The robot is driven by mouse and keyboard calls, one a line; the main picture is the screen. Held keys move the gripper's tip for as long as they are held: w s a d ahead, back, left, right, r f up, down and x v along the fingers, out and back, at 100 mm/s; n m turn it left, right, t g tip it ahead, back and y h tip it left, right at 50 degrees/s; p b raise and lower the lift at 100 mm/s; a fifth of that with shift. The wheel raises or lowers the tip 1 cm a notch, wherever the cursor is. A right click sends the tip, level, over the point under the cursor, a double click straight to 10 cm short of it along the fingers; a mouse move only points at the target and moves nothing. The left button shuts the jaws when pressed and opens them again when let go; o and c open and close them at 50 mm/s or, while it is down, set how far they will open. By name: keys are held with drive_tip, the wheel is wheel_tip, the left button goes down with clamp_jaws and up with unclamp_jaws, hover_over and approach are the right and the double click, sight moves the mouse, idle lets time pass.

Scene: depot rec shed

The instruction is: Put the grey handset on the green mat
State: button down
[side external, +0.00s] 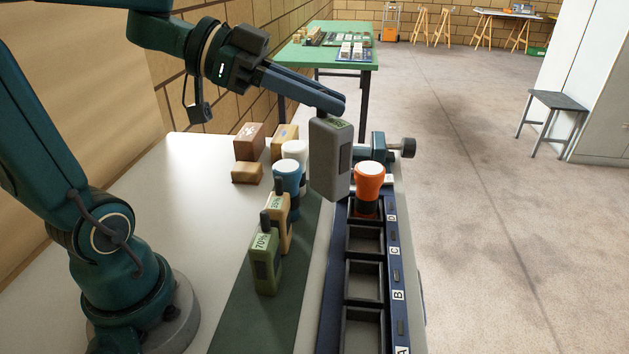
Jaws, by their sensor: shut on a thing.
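My gripper (334,106) is shut on the top of the grey handset (327,163), which hangs upright from it, with a small display on its top. In the picture the handset's lower end is by the rack's left edge, left of the orange-topped item; I cannot tell its height above the table. The green mat (262,325) runs along the table left of the rack. On it stand a green handset (266,262) reading 70%, a tan handset (278,228) and a blue item with a pale top (287,180). The mat's far end is partly hidden.
A dark blue rack (395,262) has open compartments labelled A, B, C and D; an orange-topped item (368,180) stands near D. A white-topped item (295,150), several brown boxes (249,141) and a vise-like tool (378,147) are behind. The mat's near end is bare.

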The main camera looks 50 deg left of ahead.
sight(326, 127)
drive_tip(key=w+a+n+t+y, duration=0.2)
drive_tip(key=a+n+t+y, duration=0.1)
drive_tip(key=a+n+y, duration=0.2)
drive_tip(key=d+m+g+h, duration=0.1)
drive_tip(key=s+d+m+g+h, duration=0.1)
drive_tip(key=d+m+h, duration=0.1)
drive_tip(key=d+m+g+h, duration=0.1)
drive_tip(key=d+m+h, duration=0.1)
drive_tip(key=shift+s, duration=0.4)
drive_tip(key=d+m+g+h, duration=0.1)
drive_tip(key=m+g, duration=0.1)
drive_tip(key=s+d+m+g+h, duration=0.1)
drive_tip(key=f+m+g+h, duration=0.1)
drive_tip(key=m+g, duration=0.1)
drive_tip(key=shift+s+d+m+g+h, duration=0.3)
drive_tip(key=shift+s+d, duration=0.1)
drive_tip(key=f+m+g, duration=0.2)
drive_tip(key=g, duration=0.1)
drive_tip(key=f+m+g, duration=0.1)
drive_tip(key=shift+s+a+f+m+h, duration=0.15)
drive_tip(key=shift+a+f+m+h, duration=0.1)
drive_tip(key=shift+m+h, duration=0.15)
drive_tip(key=shift+d, duration=0.1)
